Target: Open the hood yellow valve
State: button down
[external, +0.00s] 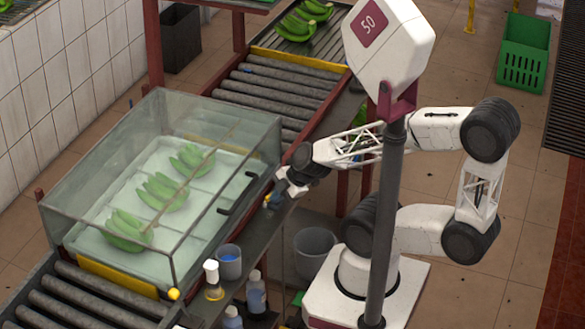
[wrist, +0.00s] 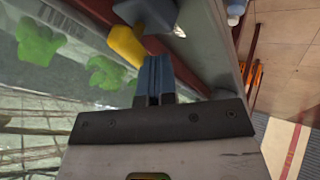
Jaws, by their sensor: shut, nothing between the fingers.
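The hood is a clear box (external: 95,165) with black handles, standing over green banana bunches (external: 160,192). In the wrist view, a yellow valve piece (wrist: 127,45) sits against a blue block (wrist: 147,14), just beyond and left of my fingertips. My gripper (wrist: 156,62) has its blue fingers together with nothing between them. I cannot tell whether they touch the yellow piece. In the external view my gripper (external: 273,202) is low beside the hood's right side, and a small yellow spot shows there. Another yellow knob (external: 174,294) is at the hood's near corner.
A dark ledge (external: 262,230) runs along the hood's right side. A grey cup with blue contents (external: 229,262), a pump bottle (external: 213,280) and other bottles (external: 257,292) stand near it. A grey post (external: 384,225) stands in front of my arm. Rollers (external: 262,95) lie behind the hood.

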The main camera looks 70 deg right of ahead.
aim_at(267, 196)
jog(key=shift+w+a+m+h, duration=0.2)
jog(key=shift+m+h, duration=0.2)
jog(key=shift+m, duration=0.3)
jog(key=shift+w+a, duration=0.1)
jog(key=shift+w, duration=0.5)
jog(key=shift+w+m+t+h, duration=0.3)
jog(key=shift+m+h, duration=0.2)
jog(key=shift+m, duration=0.3)
jog(key=shift+w, duration=0.6)
dwell(1.0)
jog(key=shift+s+d, duration=0.25)
jog(key=shift+d, duration=0.2)
jog(key=shift+s+d+f, duration=0.1)
jog(key=shift+s+d, duration=0.15)
dwell(0.4)
jog(key=shift+s, duration=0.1)
